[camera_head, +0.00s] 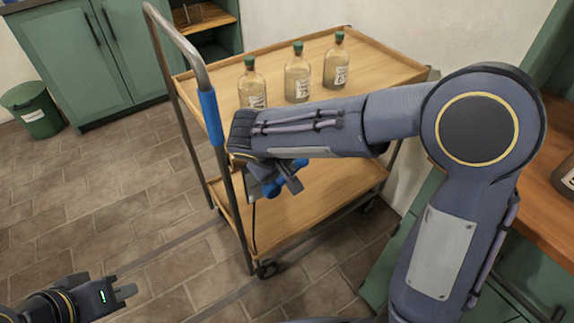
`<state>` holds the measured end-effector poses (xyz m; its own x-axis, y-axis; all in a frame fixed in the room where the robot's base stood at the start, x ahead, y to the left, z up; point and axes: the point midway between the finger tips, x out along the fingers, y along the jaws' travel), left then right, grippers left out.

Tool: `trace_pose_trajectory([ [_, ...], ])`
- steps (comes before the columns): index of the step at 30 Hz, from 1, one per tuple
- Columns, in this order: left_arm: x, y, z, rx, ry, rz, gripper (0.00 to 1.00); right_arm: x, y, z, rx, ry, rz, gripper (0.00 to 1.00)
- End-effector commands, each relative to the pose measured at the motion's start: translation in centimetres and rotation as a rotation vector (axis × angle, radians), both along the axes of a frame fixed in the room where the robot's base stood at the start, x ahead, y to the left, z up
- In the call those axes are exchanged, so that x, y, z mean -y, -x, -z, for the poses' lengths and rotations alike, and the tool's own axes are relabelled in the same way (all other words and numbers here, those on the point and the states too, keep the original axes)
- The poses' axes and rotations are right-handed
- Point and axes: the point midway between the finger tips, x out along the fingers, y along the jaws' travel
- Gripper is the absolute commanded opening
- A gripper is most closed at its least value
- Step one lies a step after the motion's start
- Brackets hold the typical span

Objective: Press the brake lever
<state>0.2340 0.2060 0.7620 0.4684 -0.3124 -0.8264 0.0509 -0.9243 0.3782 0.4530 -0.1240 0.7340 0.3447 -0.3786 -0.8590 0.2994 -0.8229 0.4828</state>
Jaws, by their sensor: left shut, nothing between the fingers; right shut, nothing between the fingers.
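A wooden two-shelf cart (330,205) with a grey tubular handle stands ahead of me. A blue sleeve (211,116) is on the handle's upright. My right arm reaches across the cart from the right, and its gripper (288,182) is shut and empty above the lower shelf, near the handle side. Blue parts (270,191) show right beside its fingers; they may be the brake lever, but my arm hides much of them and I cannot tell if they touch. My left gripper (125,291) is shut and empty at the bottom left, well away from the cart.
Several bottles with green caps, including one bottle (297,74), stand on the cart's upper shelf. A green bin (33,110) and green cabinets (95,45) are at the back left. A wooden counter (550,215) is at the right. The tiled floor left of the cart is clear.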

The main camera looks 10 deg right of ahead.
Motion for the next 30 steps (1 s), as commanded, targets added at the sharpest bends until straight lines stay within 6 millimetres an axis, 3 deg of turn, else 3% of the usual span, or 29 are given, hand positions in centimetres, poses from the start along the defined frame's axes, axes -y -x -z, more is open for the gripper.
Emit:
trace_pose_trajectory([
  [14,0.0,0.0,-1.9,0.000,0.000,0.000,0.00,1.9,-0.6,0.9,-0.089,-0.248,0.010,0.00],
  [30,0.0,0.0,-5.4,0.000,0.000,0.000,0.00,3.7,-1.3,4.5,-0.260,-0.722,0.012,0.00],
])
